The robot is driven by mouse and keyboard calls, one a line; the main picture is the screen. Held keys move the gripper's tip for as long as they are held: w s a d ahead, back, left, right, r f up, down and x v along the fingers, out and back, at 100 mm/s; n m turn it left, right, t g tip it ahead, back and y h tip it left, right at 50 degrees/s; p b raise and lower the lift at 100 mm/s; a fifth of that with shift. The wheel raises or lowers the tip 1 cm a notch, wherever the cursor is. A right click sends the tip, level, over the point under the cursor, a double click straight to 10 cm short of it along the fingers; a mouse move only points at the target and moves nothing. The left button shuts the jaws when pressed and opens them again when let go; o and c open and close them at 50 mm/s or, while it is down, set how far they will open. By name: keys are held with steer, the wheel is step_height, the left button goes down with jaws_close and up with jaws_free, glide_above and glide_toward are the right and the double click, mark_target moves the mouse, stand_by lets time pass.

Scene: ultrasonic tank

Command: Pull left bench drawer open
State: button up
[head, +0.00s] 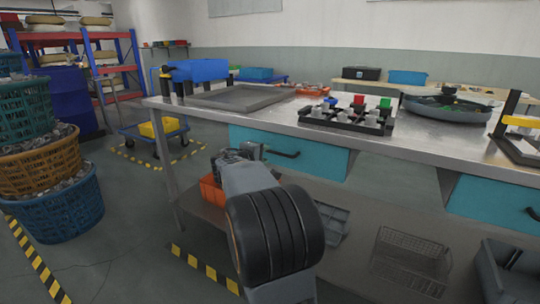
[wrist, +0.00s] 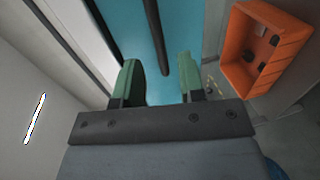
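The left bench drawer (head: 318,159) has a turquoise front under the steel bench top and looks flush with the bench. Its black bar handle (head: 284,153) shows in the head view, just right of my gripper (head: 238,155). In the wrist view the drawer front (wrist: 190,25) lies ahead, with the dark handle (wrist: 155,38) running down between my two green-padded fingers. My gripper (wrist: 157,75) is open, with a gap on both sides of the handle. I cannot tell whether the fingertips reach the handle's depth. The arm hides the drawer's lower left part.
An orange bin (wrist: 262,48) sits below the drawer. A second turquoise drawer (head: 490,201) is at right.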

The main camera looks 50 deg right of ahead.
mark_target(270, 151)
steer(key=shift+x, duration=2.55)
steer(key=shift+c, duration=0.4)
jaws_close()
